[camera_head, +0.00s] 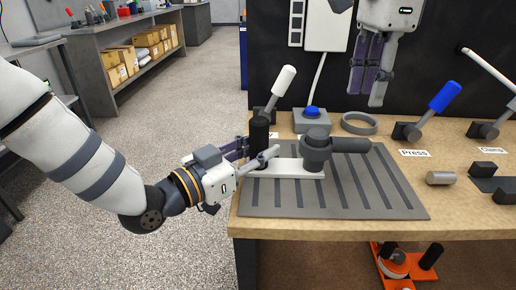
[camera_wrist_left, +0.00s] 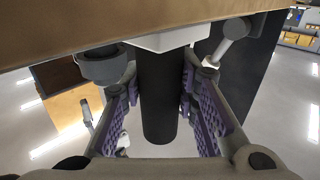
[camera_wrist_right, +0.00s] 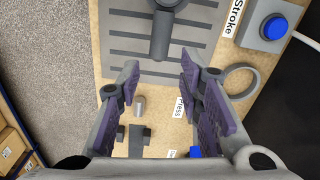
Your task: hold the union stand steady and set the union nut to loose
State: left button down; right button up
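The union stand has a white base plate (camera_head: 284,169) on the grey slotted mat (camera_head: 400,205), with a black upright post (camera_head: 259,133) at its left end. The dark grey union nut (camera_head: 316,150) sits at its right end, its thick handle (camera_head: 350,145) pointing right. The handle also shows in the right wrist view (camera_wrist_right: 160,38). My left gripper (camera_head: 256,153) is open, with its fingers on either side of the post. The post (camera_wrist_left: 158,100) stands between the pads in the left wrist view. My right gripper (camera_head: 367,95) is open and empty, pointing down above and behind the nut.
Behind the mat are a white-handled lever (camera_head: 283,80), a blue button box (camera_head: 312,118), a grey ring (camera_head: 360,123) and a blue-handled press lever (camera_head: 445,97). A grey cylinder (camera_head: 440,178) lies right of the mat. The mat's front part is clear.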

grip_shut()
jog(key=s+d+f+m+t+y, duration=0.1)
jog(key=s+d+f+m+y, duration=0.1)
jog(key=m+y, duration=0.3)
jog(key=s+d+f+m+y, duration=0.3)
jog(key=s+d+m+y, duration=0.2)
jog(key=m, duration=0.5)
jog(key=s+d+f+m+t+y, duration=0.1)
jog(key=s+d+f+m+y, duration=0.2)
jog(key=m+y, duration=0.3)
jog(key=shift+s+d+f+m+t+y, duration=0.15)
jog(key=shift+s+d+m, duration=0.1)
jog(key=shift+m, duration=0.4)
jog(key=shift+s+d+f+m+t+y, duration=0.15)
jog(key=shift+s+m, duration=0.1)
jog(key=shift+m, duration=0.4)
jog(key=shift+w+d+m+t, duration=0.15)
jog(key=shift+d+m+t, duration=0.25)
jog(key=shift+m+t, duration=0.45)
